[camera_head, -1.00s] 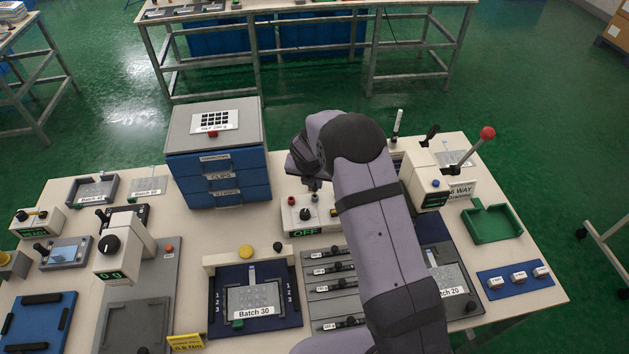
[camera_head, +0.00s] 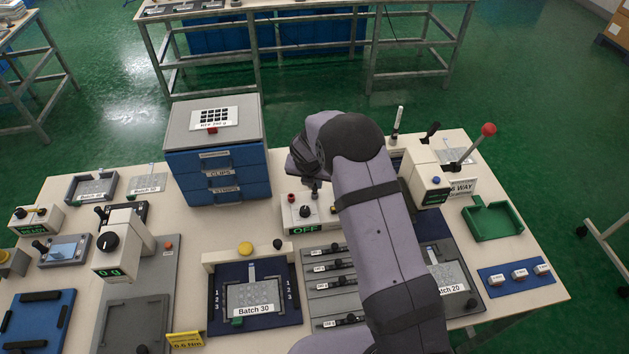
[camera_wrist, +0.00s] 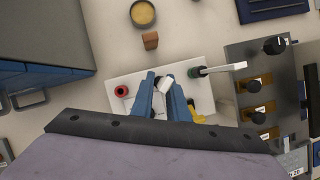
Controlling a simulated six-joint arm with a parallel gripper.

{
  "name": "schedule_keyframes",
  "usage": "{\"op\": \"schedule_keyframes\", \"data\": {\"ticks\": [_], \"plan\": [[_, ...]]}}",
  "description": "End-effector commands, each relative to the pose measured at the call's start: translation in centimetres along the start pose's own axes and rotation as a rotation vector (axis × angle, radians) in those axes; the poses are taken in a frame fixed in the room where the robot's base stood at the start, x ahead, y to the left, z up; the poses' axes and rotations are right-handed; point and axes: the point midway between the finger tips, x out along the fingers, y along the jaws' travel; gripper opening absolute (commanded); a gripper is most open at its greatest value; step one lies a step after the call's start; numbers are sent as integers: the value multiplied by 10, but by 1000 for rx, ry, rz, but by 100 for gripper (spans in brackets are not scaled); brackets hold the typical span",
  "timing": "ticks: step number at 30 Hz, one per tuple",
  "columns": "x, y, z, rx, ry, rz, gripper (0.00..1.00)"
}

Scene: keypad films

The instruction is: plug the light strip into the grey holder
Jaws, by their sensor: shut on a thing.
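My gripper (camera_wrist: 162,92) has blue fingers, seen from above in the wrist view. It is shut on a small white piece (camera_wrist: 166,84), mostly hidden between the fingers; I cannot tell whether this is the light strip. The fingers are over a white box (camera_wrist: 131,90) with a red post (camera_wrist: 121,91). In the head view this box (camera_head: 300,231) has an OFF display, and my gripper (camera_head: 314,193) is above it. The gap below the fingertips is unclear. I cannot pick out the grey holder with certainty; my arm hides much of that area.
A blue drawer cabinet (camera_head: 221,180) stands left of the box. A white rod (camera_head: 398,119) stands at the back right, near a lever with a red knob (camera_head: 488,129). A panel with orange pieces and black knobs (camera_wrist: 257,88) lies right in the wrist view.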

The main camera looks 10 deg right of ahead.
Motion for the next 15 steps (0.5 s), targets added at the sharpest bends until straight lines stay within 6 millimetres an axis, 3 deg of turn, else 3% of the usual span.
{"op": "schedule_keyframes", "data": {"ticks": [15], "plan": [[12, 0, -5, 0, 1, 0, 0]]}}
